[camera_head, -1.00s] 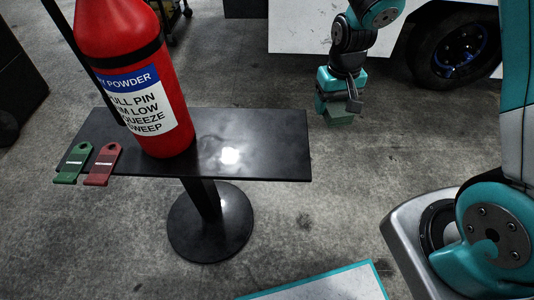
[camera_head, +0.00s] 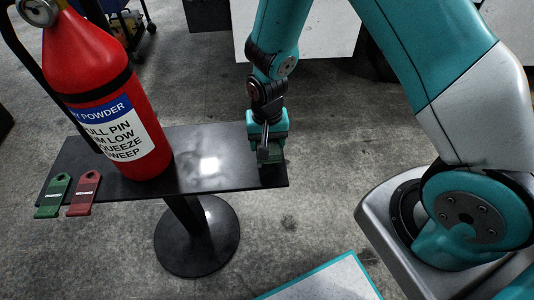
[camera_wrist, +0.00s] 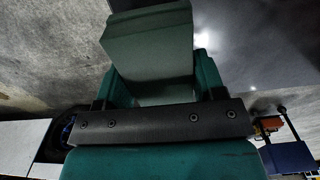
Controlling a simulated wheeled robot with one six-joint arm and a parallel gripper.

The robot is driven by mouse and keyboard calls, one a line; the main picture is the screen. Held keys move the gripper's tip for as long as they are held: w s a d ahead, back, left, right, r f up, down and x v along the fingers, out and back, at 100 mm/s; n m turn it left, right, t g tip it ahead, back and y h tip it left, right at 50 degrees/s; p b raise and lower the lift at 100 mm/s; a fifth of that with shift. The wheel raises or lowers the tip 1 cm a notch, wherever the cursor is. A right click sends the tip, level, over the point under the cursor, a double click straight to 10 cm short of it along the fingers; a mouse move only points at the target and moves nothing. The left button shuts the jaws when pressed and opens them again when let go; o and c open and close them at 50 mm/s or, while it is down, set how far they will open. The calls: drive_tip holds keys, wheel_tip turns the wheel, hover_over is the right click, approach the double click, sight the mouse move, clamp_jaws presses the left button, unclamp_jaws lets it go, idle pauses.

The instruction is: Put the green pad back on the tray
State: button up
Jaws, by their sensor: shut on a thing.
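The green pad (camera_wrist: 150,48) is a dull green block between my gripper's fingers in the wrist view. In the head view my gripper (camera_head: 268,152) is over the right end of a black flat top (camera_head: 225,177) on a round-footed pedestal, which looks like the tray. The gripper is shut on the pad. In the head view the pad is dark and mostly hidden by the gripper, so I cannot tell whether it touches the black top.
A red fire extinguisher (camera_head: 95,90) stands on the left of the black top. A green tag (camera_head: 53,196) and a red tag (camera_head: 83,194) lie at its left edge. A white panel with a teal edge (camera_head: 325,283) is at the bottom.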

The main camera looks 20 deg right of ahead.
drive_tip(key=shift+f, duration=2.55)
drive_tip(key=shift+f+b, duration=0.1)
drive_tip(key=shift+b, duration=0.2)
drive_tip(key=o, duration=1)
wheel_tip(320, 180, up, 13)
drive_tip(key=shift+a+f+p, duration=0.1)
drive_tip(key=shift+f+p, duration=0.1)
drive_tip(key=shift+p, duration=0.55)
drive_tip(key=s+a+r+n+y, duration=0.1)
drive_tip(key=s+r+n, duration=0.2)
drive_tip(key=s+r, duration=0.3)
drive_tip(key=s+a+r+n+y, duration=0.1)
drive_tip(key=s+a+r+n, duration=0.1)
drive_tip(key=s+r+n, duration=0.2)
drive_tip(key=s+a+r+n+y, duration=0.1)
drive_tip(key=s+r+n+y, duration=0.1)
drive_tip(key=s+r, duration=0.6)
drive_tip(key=shift+s+a+r+n, duration=0.15)
drive_tip(key=shift+r+n, duration=0.3)
drive_tip(key=shift+r, duration=0.55)
drive_tip(key=shift+s+r+n, duration=0.1)
drive_tip(key=shift+r+n, duration=0.35)
drive_tip(key=shift+r, duration=0.55)
